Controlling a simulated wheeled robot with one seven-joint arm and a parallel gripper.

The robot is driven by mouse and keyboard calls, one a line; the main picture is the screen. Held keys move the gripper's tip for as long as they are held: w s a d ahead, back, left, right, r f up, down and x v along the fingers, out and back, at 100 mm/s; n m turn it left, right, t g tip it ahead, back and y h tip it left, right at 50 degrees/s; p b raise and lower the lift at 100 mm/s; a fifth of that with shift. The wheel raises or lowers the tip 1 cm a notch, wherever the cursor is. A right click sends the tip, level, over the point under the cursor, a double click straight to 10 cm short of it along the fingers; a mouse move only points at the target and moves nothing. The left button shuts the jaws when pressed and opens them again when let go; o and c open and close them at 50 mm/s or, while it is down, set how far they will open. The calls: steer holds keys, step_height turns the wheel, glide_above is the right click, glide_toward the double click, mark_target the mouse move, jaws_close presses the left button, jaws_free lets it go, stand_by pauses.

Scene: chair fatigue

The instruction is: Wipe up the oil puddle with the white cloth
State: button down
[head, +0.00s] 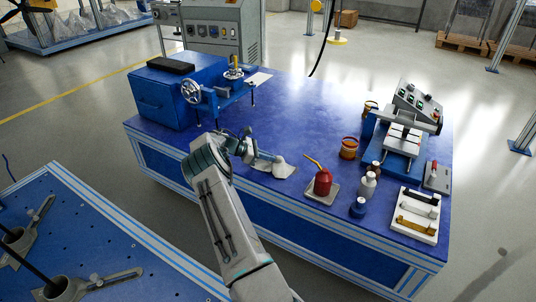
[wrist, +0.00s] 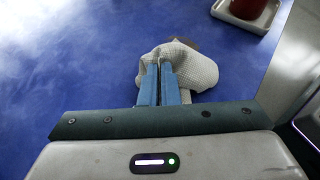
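The white cloth (head: 281,168) is a bunched, textured lump at the front edge of the blue workbench, left of the red oil can. It also shows in the wrist view (wrist: 194,72). My gripper (wrist: 159,70) has its two blue fingers close together, with cloth bunched around their tips, shut on it. In the head view my gripper (head: 262,158) reaches in from the left. The cloth appears low at the bench top; exact contact is hard to tell. A small grey-brown patch (wrist: 186,43) shows just beyond the cloth; I cannot tell whether it is the oil puddle.
The red oil can (head: 322,183) stands on a pale tray (head: 315,196) right of the cloth. Several bottles, a copper-coloured pot (head: 348,148) and a blue-based machine (head: 401,140) stand farther right. A blue vise-like device (head: 215,98) is behind left. The bench middle is clear.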

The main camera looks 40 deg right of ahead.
steer(key=c, duration=0.6)
jaws_free()
steer(key=shift+f+b, duration=0.9)
steer(key=shift+f, duration=0.7)
jaws_close()
steer(key=shift+r, duration=0.25)
steer(key=shift+p, duration=0.7)
